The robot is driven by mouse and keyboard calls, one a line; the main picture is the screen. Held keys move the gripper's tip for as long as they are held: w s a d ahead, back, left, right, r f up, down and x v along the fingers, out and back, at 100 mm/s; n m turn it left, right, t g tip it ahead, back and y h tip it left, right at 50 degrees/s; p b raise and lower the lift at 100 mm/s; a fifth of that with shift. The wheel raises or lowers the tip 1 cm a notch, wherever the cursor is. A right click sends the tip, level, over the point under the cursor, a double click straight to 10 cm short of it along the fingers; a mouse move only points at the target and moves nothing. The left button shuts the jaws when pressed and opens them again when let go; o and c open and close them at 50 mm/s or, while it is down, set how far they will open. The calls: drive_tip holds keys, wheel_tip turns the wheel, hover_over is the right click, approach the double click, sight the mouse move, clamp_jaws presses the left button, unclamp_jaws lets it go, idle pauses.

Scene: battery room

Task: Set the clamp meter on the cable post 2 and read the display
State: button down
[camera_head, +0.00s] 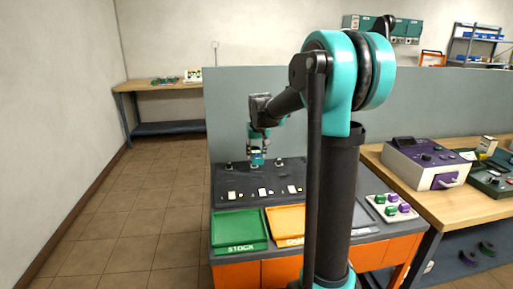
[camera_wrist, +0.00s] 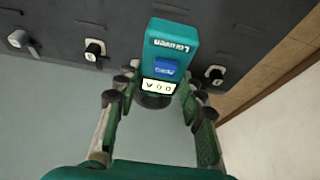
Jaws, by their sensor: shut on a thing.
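My gripper (camera_wrist: 160,84) is shut on the clamp meter (camera_wrist: 172,40), a teal block with a blue panel and a small white display (camera_wrist: 158,86). The display shows dark characters, upside down and too small to read surely. In the head view my gripper (camera_head: 258,146) holds the meter (camera_head: 257,158) low over the back of the dark bench panel (camera_head: 205,178).
White labels (camera_head: 262,192) lie in front of the posts. A green STOCK tray (camera_head: 240,245) and an orange tray (camera_head: 285,222) stand at the bench front. A grey partition (camera_head: 232,105) rises behind. A purple instrument (camera_head: 420,160) is on the right bench. The floor at left is clear.

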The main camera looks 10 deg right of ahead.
drive_tip(key=shift+f, duration=2.5)
drive_tip(key=shift+f, duration=0.55)
drive_tip(key=c, duration=1.2)
unclamp_jaws()
drive_tip(key=shift+v, duration=5.5)
drive_tip(key=shift+s, duration=0.1)
